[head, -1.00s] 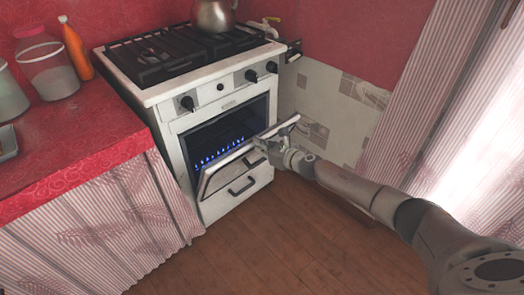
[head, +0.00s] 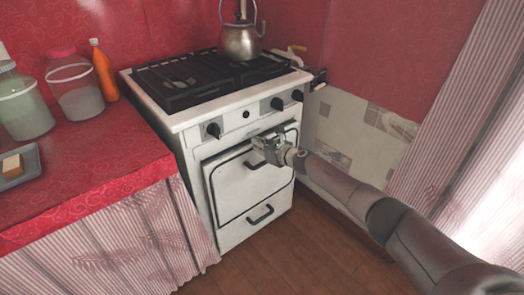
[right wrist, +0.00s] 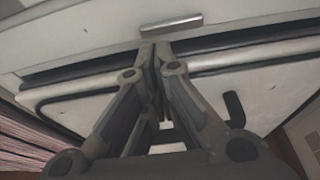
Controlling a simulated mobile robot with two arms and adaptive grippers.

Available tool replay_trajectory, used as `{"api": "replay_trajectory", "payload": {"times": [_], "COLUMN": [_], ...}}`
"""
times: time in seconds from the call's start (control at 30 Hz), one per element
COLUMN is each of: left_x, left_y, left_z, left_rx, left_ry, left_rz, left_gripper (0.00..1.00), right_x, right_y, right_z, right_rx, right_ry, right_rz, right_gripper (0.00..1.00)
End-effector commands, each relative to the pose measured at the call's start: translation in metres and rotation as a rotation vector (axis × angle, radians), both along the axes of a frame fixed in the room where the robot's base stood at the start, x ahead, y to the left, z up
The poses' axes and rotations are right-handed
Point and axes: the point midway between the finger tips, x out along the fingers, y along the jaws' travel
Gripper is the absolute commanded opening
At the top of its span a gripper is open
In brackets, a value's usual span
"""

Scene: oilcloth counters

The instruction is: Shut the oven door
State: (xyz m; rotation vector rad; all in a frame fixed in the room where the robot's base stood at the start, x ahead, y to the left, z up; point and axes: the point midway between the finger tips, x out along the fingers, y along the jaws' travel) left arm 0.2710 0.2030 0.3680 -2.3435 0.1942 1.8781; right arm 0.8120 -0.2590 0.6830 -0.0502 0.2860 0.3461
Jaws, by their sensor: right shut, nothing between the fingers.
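The oven door (head: 235,185) is a white panel with a dark outline on the front of the white stove (head: 195,142). It is swung up almost flush, with a dark gap along its top edge. The gap also shows in the right wrist view, above the door (right wrist: 80,95). My right gripper (head: 259,148) is shut and empty at the upper part of the door. In the right wrist view its fingertips (right wrist: 155,50) are together at the door's top edge. The oven's inside is hidden. My left gripper is not in view.
A red counter (head: 100,145) with jars, an orange bottle (head: 104,70) and a tray (head: 20,175) stands left of the stove. A kettle (head: 240,40) sits on the hob. The wooden floor (head: 290,255) in front is clear.

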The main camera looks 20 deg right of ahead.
Motion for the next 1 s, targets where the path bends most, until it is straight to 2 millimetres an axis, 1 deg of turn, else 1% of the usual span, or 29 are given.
{"api": "replay_trajectory", "payload": {"times": [0.23,0.67,0.87,1.0], "left_x": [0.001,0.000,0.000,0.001], "left_y": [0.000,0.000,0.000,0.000], "left_z": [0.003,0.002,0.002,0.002], "left_rx": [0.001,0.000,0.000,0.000], "left_ry": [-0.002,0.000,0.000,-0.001], "left_rz": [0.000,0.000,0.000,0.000], "left_gripper": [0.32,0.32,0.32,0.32], "right_x": [0.002,0.000,-0.011,-0.026], "right_y": [0.001,-0.002,-0.008,-0.010], "right_z": [0.000,0.002,0.008,0.008], "right_rx": [0.000,-0.004,-0.009,-0.006], "right_ry": [0.001,-0.001,-0.004,0.001], "right_rz": [0.000,0.000,-0.002,0.001], "right_gripper": [0.00,0.00,0.00,0.00]}}
